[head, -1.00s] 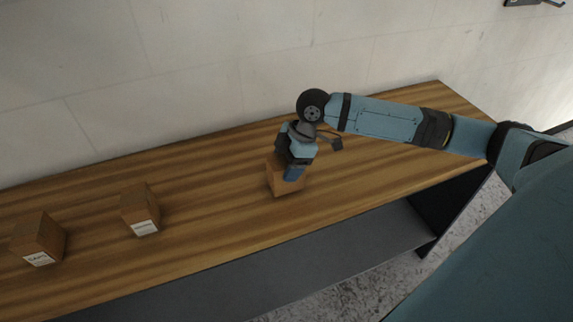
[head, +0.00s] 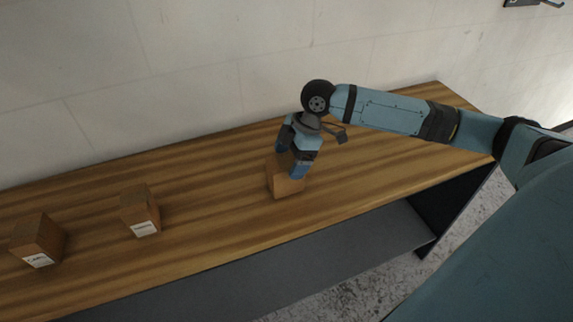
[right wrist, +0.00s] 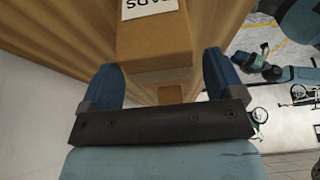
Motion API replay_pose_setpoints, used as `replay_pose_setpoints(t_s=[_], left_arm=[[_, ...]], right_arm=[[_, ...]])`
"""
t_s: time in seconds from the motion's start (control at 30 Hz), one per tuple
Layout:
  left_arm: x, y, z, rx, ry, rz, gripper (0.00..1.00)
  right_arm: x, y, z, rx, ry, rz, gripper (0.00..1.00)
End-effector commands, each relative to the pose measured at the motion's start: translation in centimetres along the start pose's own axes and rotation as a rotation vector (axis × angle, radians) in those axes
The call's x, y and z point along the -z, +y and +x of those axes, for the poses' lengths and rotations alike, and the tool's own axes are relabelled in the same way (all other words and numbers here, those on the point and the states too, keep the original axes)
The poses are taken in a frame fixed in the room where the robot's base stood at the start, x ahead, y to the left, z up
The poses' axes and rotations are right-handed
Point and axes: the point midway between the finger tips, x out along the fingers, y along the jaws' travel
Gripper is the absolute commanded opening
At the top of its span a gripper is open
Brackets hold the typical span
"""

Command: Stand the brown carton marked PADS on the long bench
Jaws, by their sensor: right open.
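The brown carton marked PADS (head: 287,187) stands on the long wooden-topped bench (head: 215,215), near its middle. In the right wrist view the carton (right wrist: 153,45) shows its white label with "PADS" on it, just beyond my fingertips. My right gripper (head: 291,160) is open over the carton's top and hides part of it in the head view. In the right wrist view its two blue fingers (right wrist: 160,75) are spread, with the carton's near end in line with the gap. I cannot tell whether they touch it.
Two more brown cartons with white labels stand on the bench to the left, one nearer (head: 139,208) and one at the far left (head: 38,240). A pale wall (head: 200,70) runs behind the bench. The bench top right of my gripper is clear.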

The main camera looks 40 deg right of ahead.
Motion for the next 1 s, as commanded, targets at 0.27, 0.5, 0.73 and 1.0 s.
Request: replay_pose_setpoints(t_s=[0.27, 0.5, 0.73, 1.0], left_arm=[[0.1, 0.0, 0.0, 0.000, 0.000, 0.000, 0.43], [0.1, 0.0, -0.1, 0.000, 0.001, 0.001, 0.43], [0.1, 0.0, -0.1, 0.000, 0.001, 0.001, 0.43], [0.1, 0.0, 0.0, 0.000, 0.000, 0.001, 0.43]], right_arm=[[-0.1, 0.1, -6.1, -0.002, -0.002, 0.001, 0.87], [0.0, 0.1, -9.0, -0.001, -0.001, 0.000, 0.87], [0.0, 0.0, -9.4, 0.001, 0.000, 0.000, 0.87], [0.0, 0.0, -9.3, 0.000, 0.000, 0.000, 0.87]])
